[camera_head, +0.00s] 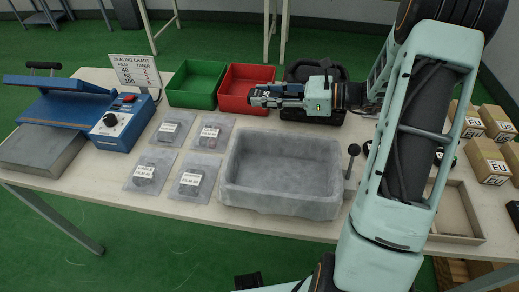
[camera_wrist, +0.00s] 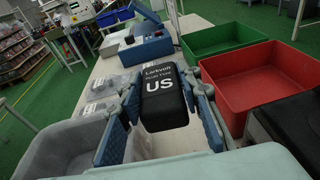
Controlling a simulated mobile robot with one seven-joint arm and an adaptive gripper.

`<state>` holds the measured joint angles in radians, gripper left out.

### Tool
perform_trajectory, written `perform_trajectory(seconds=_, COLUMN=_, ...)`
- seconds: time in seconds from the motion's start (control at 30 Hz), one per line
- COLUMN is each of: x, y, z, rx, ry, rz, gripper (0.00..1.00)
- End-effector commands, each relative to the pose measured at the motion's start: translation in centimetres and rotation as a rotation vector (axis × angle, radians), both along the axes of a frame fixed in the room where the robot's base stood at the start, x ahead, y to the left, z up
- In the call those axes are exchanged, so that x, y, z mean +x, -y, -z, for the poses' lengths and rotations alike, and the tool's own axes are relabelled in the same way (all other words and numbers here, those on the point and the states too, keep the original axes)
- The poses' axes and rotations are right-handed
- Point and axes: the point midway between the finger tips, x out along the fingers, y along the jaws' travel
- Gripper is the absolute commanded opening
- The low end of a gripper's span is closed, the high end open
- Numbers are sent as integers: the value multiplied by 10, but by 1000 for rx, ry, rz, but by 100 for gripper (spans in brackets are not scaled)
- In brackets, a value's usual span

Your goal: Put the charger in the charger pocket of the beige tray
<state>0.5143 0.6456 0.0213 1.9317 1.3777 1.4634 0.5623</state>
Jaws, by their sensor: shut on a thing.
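My gripper (camera_head: 254,98) is shut on a black charger (camera_wrist: 164,104). The charger's top face reads "US" in the wrist view and sits between the two blue-grey fingers (camera_wrist: 165,122). In the head view the gripper is above the table at the red bin's front edge, pointing left, and the charger is mostly hidden by the fingers. The beige tray (camera_head: 460,239) is at the table's right front, far to the right of the gripper. My arm covers much of it, and I cannot make out its charger pocket.
A grey bin (camera_head: 280,197) stands front centre, with a black-knobbed lever (camera_head: 352,150) beside it. Green (camera_head: 192,84) and red (camera_head: 236,100) bins stand behind. Several labelled packets lie left, near a blue sealer (camera_head: 108,128) and chart (camera_head: 135,71).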

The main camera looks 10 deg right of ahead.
Motion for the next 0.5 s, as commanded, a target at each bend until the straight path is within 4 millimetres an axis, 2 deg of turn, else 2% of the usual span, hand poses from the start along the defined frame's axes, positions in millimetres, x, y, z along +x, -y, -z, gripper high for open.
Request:
perform_trajectory(seconds=0.03, x=3, y=-2, z=17, rx=-4, ry=4, rz=-14, gripper=2)
perform_trajectory(seconds=0.1, x=4, y=-5, z=23, rx=-7, ry=1, rz=-32, gripper=2)
perform_trajectory(seconds=0.5, x=7, y=-12, z=37, rx=-17, ry=-10, rz=-78, gripper=2)
